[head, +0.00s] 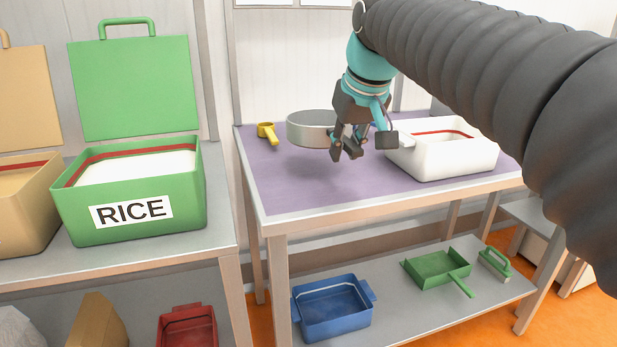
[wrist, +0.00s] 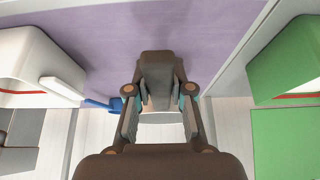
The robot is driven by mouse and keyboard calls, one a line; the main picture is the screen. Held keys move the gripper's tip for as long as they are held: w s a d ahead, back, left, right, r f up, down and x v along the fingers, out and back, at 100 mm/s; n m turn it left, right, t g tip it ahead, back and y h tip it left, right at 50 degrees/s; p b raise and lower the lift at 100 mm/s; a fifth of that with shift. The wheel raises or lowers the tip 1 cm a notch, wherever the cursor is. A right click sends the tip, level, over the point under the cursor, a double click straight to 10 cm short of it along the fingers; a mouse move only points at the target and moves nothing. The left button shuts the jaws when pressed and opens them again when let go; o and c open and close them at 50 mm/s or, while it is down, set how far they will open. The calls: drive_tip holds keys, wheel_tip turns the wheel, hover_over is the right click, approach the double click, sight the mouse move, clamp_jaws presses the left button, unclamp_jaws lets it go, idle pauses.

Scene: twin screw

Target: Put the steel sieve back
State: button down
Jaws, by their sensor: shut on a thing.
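The steel sieve (head: 311,126) is a round, shiny grey ring in the head view. It is up in the air above the purple top of the table, with a soft shadow below it. My gripper (head: 347,146) is at the sieve's right side and shut on it. The exact contact is partly hidden by the fingers. In the wrist view my gripper's fingers (wrist: 160,122) show, but I cannot clearly make out the sieve there.
On the table (head: 262,190), a yellow scoop (head: 266,131) lies at the back left and a white bin (head: 450,160) stands at the right. A green RICE bin (head: 190,195) stands on the left bench. The lower shelf holds a blue pan (head: 333,310) and green dustpan (head: 437,268).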

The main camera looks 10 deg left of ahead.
hover_over(308, 192)
drive_tip(key=s+d, duration=0.1)
drive_tip(key=s, duration=0.1)
drive_tip(key=f, duration=0.3)
drive_tip(key=shift+w+f, duration=0.25)
drive_tip(key=shift+f, duration=0.1)
drive_tip(key=shift+f+b, duration=0.3)
drive_tip(key=shift+f, duration=1.85)
drive_tip(key=c, duration=1)
unclamp_jaws()
drive_tip(key=shift+c, duration=0.2)
